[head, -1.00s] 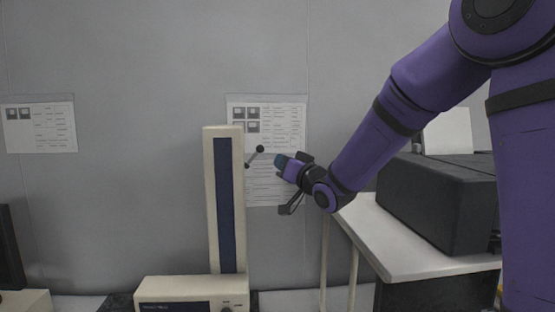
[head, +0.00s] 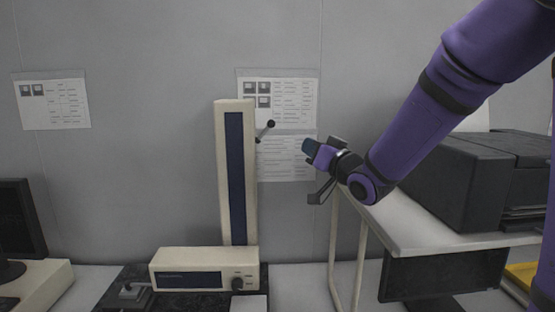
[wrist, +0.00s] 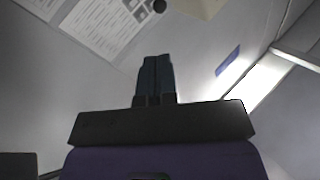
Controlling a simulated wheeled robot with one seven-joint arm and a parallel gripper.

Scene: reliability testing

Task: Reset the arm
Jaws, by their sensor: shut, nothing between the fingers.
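My purple arm reaches in from the upper right of the head view. My gripper (head: 309,147) is at its end, to the right of a cream upright column with a dark blue front panel (head: 235,175). A lever with a black ball (head: 270,125) sticks out from the column's right side, a short way left of my fingertips and apart from them. In the wrist view my gripper (wrist: 156,62) shows two dark fingers close together, with nothing between them. The ball (wrist: 159,6) is at the top edge of that view.
A cream box with a knob (head: 195,268) stands at the column's foot. Printed sheets (head: 50,103) hang on the grey wall. A dark printer-like machine (head: 440,180) sits on a white table (head: 385,230) at right. A monitor (head: 20,220) is at left.

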